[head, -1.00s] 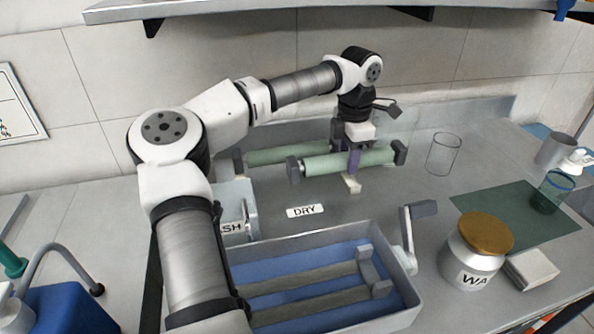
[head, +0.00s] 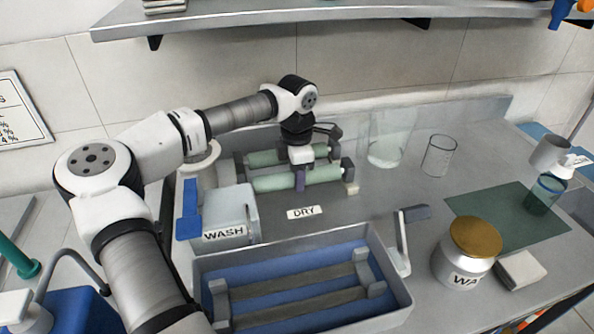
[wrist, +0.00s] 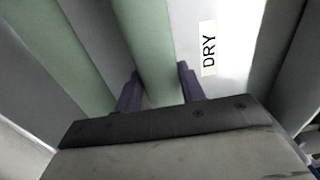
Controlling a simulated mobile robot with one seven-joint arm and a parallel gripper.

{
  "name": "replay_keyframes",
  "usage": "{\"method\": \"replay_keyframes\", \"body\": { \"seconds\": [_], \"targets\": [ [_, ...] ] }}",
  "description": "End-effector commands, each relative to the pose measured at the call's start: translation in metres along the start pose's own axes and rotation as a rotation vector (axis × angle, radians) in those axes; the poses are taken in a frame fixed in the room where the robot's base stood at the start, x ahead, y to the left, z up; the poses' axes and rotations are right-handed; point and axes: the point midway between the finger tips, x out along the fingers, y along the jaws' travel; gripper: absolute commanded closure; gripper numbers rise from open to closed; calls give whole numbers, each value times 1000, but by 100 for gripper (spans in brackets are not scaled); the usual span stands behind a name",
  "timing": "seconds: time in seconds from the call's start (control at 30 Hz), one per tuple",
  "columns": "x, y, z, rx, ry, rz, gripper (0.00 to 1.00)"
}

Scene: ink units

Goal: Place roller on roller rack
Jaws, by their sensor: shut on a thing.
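My gripper (head: 300,182) is shut on the front green roller (head: 270,183), which lies level, left to right, behind the DRY label. In the wrist view this roller (wrist: 150,45) runs between my two purple fingers (wrist: 160,90). A second green roller (head: 262,158) lies behind it, roughly parallel; in the wrist view it shows at the left (wrist: 62,45). Dark grey end blocks (head: 348,168) stand at the rollers' ends. A small cream block (head: 351,188) is beside the held roller's right end. I cannot tell whether the held roller rests on the rack.
The WASH box (head: 232,215) stands left. Glass beakers (head: 438,155) stand right. A gold-lidded jar (head: 475,237) and green mat (head: 510,225) are further right. A shelf (head: 300,22) hangs above.

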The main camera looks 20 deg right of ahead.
Motion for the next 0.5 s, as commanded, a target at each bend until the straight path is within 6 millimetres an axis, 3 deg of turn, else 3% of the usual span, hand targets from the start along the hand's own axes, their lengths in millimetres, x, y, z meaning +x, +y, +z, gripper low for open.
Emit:
{"method": "replay_keyframes", "body": {
  "seconds": [0.27,0.3,0.47,0.5],
  "targets": [
    [3,0,0,-1,0,2,94],
    [4,0,0,-1,0,1,59],
    [3,0,0,-1,1,1,39],
    [3,0,0,-1,1,1,39]
  ]
}}
